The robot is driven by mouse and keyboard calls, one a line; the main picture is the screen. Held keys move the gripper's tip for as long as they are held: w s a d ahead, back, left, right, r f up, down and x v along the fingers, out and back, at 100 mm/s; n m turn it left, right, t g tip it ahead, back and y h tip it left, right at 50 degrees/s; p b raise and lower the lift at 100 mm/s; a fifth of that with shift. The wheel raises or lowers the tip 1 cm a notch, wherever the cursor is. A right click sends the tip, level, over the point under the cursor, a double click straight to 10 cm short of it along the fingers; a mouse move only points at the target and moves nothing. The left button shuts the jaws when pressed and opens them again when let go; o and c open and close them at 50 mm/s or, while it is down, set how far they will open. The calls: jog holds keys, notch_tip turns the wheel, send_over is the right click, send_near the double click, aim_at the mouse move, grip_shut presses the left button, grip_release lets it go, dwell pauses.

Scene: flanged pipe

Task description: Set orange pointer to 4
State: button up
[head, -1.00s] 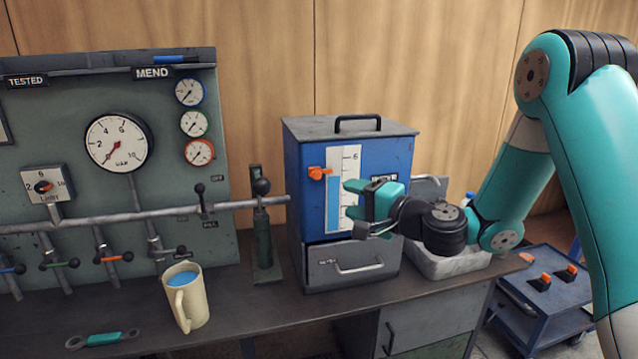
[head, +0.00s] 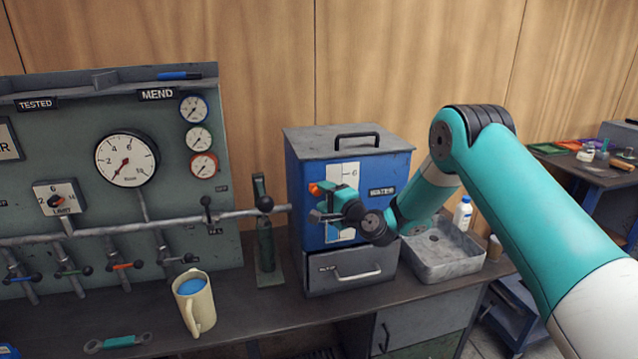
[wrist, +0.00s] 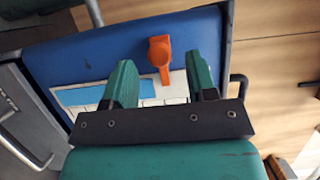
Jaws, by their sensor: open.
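The orange pointer (wrist: 160,56) sits on the blue box's front beside a white scale with a blue column. In the head view the pointer (head: 315,188) is partly covered by my gripper (head: 322,202). The blue box (head: 305,212) stands on the bench; its scale (head: 349,170) shows a 6 near the top, with the lower marks hidden behind my gripper. In the wrist view my gripper (wrist: 160,80) is open, and the pointer shows between and beyond its two green fingertips. I cannot tell whether a finger touches it.
A grey tray (head: 440,262) with a white bottle (head: 463,213) is right of the box. A green post (head: 265,240) and a cream mug (head: 197,308) stand to its left. The pipe (head: 130,228) and gauge panel (head: 70,110) fill the left. A drawer (head: 350,272) is below.

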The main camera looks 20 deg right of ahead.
jog(key=shift+p+x, duration=0.3)
jog(key=shift+x, duration=1.05)
grip_shut()
notch_tip(320, 180, down, 5)
jog(key=b, duration=0.4)
jog(key=shift+r, duration=0.2)
grip_release()
